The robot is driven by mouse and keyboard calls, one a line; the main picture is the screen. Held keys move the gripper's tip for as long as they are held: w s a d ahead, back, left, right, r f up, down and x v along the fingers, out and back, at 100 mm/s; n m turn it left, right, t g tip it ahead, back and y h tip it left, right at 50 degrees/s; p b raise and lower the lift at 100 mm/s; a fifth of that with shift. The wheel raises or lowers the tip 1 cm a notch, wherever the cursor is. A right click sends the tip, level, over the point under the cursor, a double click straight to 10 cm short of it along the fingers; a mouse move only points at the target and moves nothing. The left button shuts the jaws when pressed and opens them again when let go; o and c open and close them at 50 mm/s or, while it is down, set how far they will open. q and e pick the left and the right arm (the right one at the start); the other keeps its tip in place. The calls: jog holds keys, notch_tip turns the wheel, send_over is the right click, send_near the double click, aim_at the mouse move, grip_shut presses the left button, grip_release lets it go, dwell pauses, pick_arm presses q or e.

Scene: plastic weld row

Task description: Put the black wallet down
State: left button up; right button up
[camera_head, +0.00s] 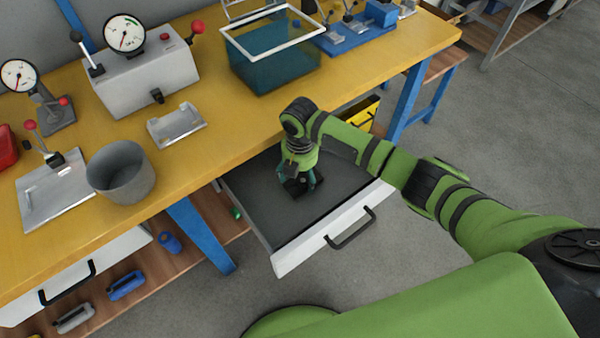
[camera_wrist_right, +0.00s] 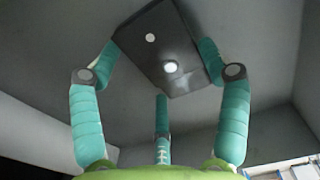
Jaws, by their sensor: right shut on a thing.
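The black wallet (camera_wrist_right: 165,50) is between the teal fingers of my right gripper (camera_wrist_right: 160,75) in the right wrist view, tilted, with two pale round spots on its face. In the head view my right gripper (camera_head: 300,183) points down inside the open grey-lined drawer (camera_head: 345,178) under the yellow bench. The gripper is shut on the wallet. The wallet is small and dark there, partly hidden by the gripper, and I cannot tell whether it touches the drawer bottom. My left gripper is not in view.
The drawer's white front (camera_head: 335,230) has a dark handle (camera_head: 350,228). The yellow bench (camera_head: 220,125) above holds a grey bucket (camera_head: 121,172), a metal tray (camera_head: 176,124), a teal tank (camera_head: 270,60) and gauges. Most of the drawer floor around my gripper is bare.

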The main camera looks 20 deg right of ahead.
aim_at(300, 177)
jog(key=o, duration=1.1)
jog(key=shift+f, duration=0.1)
jog(key=shift+o, duration=0.2)
notch_tip(300, 177, up, 12)
jog(key=shift+r+p, duration=0.2)
jog(key=shift+p, duration=0.15)
